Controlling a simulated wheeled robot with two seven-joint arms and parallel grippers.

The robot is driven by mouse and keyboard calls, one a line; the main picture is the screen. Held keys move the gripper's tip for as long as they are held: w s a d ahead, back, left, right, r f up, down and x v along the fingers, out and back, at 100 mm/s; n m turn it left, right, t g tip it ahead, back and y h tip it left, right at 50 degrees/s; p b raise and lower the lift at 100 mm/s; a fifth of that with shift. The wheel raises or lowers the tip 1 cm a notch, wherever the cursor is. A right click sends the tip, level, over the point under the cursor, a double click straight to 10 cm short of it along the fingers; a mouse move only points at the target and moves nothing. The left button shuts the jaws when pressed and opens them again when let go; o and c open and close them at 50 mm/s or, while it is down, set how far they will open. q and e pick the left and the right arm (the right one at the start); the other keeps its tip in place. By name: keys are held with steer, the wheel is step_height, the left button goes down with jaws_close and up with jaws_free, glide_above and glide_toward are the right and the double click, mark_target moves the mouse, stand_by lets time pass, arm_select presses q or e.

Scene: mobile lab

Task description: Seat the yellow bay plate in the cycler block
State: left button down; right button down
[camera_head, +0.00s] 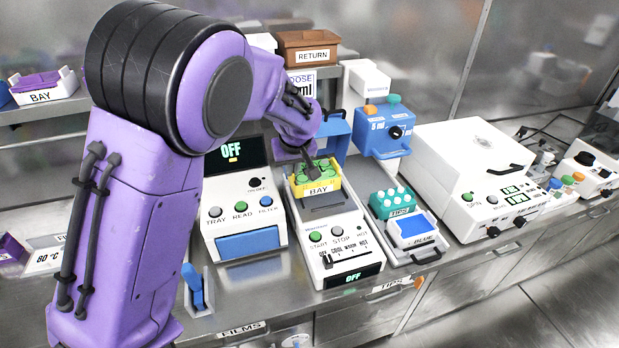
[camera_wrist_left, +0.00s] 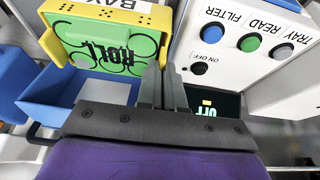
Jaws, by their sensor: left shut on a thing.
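The yellow bay plate (camera_head: 318,188) has a green top and a white BAY label. It is over the rear part of the white cycler (camera_head: 338,238), in front of its raised blue lid (camera_head: 338,132). My left gripper (camera_head: 308,158) is shut on the plate's edge, reaching down from behind. In the left wrist view my fingers (camera_wrist_left: 162,88) are at the edge of the plate (camera_wrist_left: 62,35), whose green top carries dark lettering. The block under the plate is hidden, and I cannot tell whether the plate touches it. My right gripper is not in view.
A white reader (camera_head: 246,235) with TRAY, READ and FILTER buttons stands close on the left. A teal tips rack (camera_head: 392,205) and a blue dispenser (camera_head: 384,135) are on the right. A brown RETURN bin (camera_head: 308,40) is behind. Some bare bench shows in front.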

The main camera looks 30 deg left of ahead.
mark_target(303, 173)
arm_select(q)
steer(key=w+f+p, duration=0.1)
steer(key=w+f, duration=0.4)
steer(key=shift+f, duration=0.25)
steer(key=f+p, duration=0.1)
steer(key=f, duration=0.1)
steer(key=f+p, duration=0.1)
steer(key=shift+w+f+p, duration=0.15)
steer(key=shift+w+p, duration=0.1)
steer(key=shift+p, duration=0.05)
steer(key=shift+f, duration=0.25)
steer(key=c, duration=1.3)
jaws_free()
